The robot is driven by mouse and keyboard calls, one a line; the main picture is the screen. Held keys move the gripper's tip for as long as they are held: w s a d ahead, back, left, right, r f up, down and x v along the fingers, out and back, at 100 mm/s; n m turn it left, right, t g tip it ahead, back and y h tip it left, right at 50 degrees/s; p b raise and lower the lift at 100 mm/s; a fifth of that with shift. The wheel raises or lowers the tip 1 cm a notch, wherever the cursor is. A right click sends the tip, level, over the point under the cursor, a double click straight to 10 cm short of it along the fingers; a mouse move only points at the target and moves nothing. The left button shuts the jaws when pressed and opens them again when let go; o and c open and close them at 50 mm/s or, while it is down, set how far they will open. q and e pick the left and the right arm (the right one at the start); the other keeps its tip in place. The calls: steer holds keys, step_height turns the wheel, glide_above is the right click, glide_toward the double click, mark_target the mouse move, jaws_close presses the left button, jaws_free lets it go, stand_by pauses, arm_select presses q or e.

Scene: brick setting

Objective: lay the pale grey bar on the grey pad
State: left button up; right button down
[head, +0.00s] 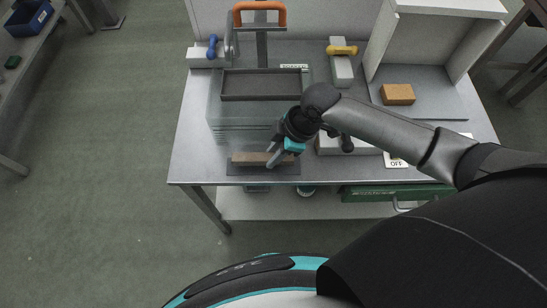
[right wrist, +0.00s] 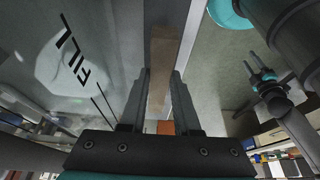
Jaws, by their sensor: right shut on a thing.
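The bar (head: 250,158) looks brownish-tan in the head view and lies level over the dark grey pad (head: 262,170) at the bench's front left. I cannot tell if it touches the pad. My right gripper (head: 279,157) reaches down onto the bar's right part and is shut on it. In the right wrist view the bar (right wrist: 160,75) runs lengthwise between the fingers of my right gripper (right wrist: 160,85). A gripper that appears to be my left (right wrist: 262,78) shows small at the right of that view, away from the bar; its opening is unclear.
A clear box (head: 222,118) with a dark tray (head: 262,84) on top stands just behind the pad. An orange-handled stand (head: 260,16) is at the back. An orange-brown block (head: 397,94), a yellow dumbbell-shaped thing (head: 341,50) and a green drawer (head: 370,193) are to the right.

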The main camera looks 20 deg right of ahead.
steer(key=shift+f, duration=1.2)
steer(key=shift+f, duration=0.1)
steer(key=c, duration=0.6)
jaws_free()
steer(key=shift+c, duration=0.2)
steer(key=shift+r, duration=0.2)
steer(key=p+v, duration=0.2)
steer(key=v, duration=1)
steer(key=shift+f, duration=0.1)
